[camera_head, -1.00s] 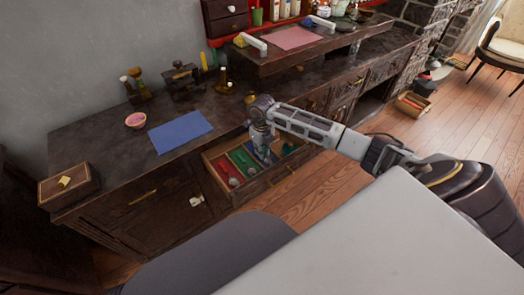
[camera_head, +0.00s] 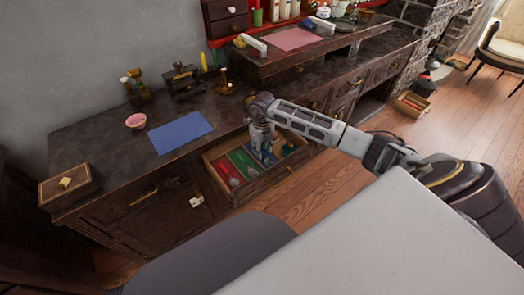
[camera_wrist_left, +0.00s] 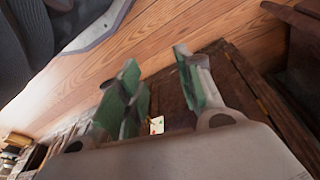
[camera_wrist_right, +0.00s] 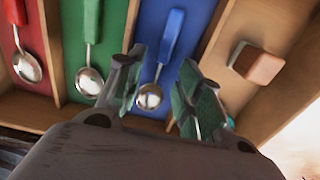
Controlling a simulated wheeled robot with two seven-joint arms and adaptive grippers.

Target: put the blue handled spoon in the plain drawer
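In the right wrist view a spoon with a blue handle (camera_wrist_right: 172,34) and a metal bowl lies in a blue-lined compartment of the open drawer. My right gripper (camera_wrist_right: 158,84) is open above it, the fingers on either side of the bowl end with a gap between them. To the right is a bare wood compartment (camera_wrist_right: 228,92) holding a small wooden block (camera_wrist_right: 258,64). In the head view the right gripper (camera_head: 263,153) reaches down into the drawer (camera_head: 232,196) and hides part of it. My left gripper (camera_wrist_left: 155,84) is open and empty, out of the head view.
A red-handled spoon (camera_wrist_right: 26,66) and a green-handled spoon (camera_wrist_right: 90,80) lie in neighbouring compartments. On the counter are a blue mat (camera_head: 180,132), a pink bowl (camera_head: 136,121) and a wooden box (camera_head: 70,186). A card (camera_head: 197,201) is on the cabinet front.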

